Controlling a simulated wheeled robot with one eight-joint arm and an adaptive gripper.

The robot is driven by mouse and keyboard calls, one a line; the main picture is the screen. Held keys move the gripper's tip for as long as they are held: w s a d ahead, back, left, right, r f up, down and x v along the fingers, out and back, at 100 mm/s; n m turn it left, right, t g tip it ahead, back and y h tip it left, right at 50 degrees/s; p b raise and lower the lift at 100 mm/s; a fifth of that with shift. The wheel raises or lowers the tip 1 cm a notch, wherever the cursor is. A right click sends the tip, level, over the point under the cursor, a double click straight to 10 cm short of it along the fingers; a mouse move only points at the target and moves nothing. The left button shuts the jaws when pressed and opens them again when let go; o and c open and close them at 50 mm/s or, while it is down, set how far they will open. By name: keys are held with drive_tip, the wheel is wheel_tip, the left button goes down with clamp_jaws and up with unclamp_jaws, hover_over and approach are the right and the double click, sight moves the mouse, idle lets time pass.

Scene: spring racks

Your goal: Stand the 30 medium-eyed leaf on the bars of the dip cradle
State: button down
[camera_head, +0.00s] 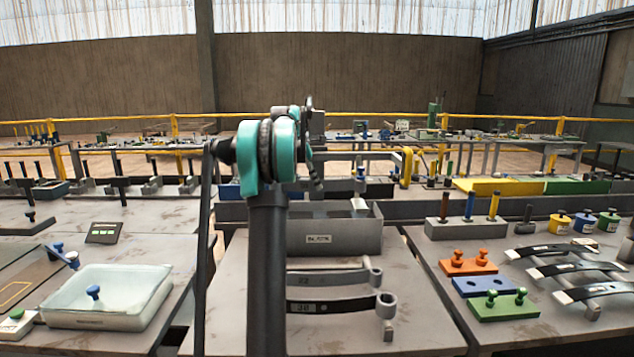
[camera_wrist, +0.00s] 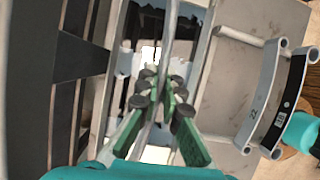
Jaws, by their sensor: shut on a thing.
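My gripper (camera_wrist: 163,88) has green fingers. In the wrist view it is shut on a thin leaf (camera_wrist: 172,35) seen edge-on. The held leaf's number and eye cannot be made out. Below it is a long open grey box, its rim (camera_wrist: 200,65) around a dark and white interior. A grey labelled box (camera_head: 345,238) stands behind the bench front in the head view. I cannot make out cradle bars. A black-banded leaf marked 30 (camera_head: 335,306) lies on the bench. It also shows in the wrist view (camera_wrist: 287,105). In the head view my gripper is hidden.
A grey leaf marked 22 (camera_head: 325,277) lies just behind the black-banded one. A glassy tray (camera_head: 105,299) is on the left bench. Coloured peg blocks (camera_head: 503,305) and more leaves (camera_head: 578,270) are on the right bench. The bench right of the box is partly bare.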

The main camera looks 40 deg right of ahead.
drive_tip(key=shift+f, duration=2.5)
drive_tip(key=c, duration=1.1)
unclamp_jaws()
drive_tip(key=shift+c, duration=0.2)
drive_tip(key=shift+r, duration=3.5)
drive_tip(key=shift+s, duration=0.1)
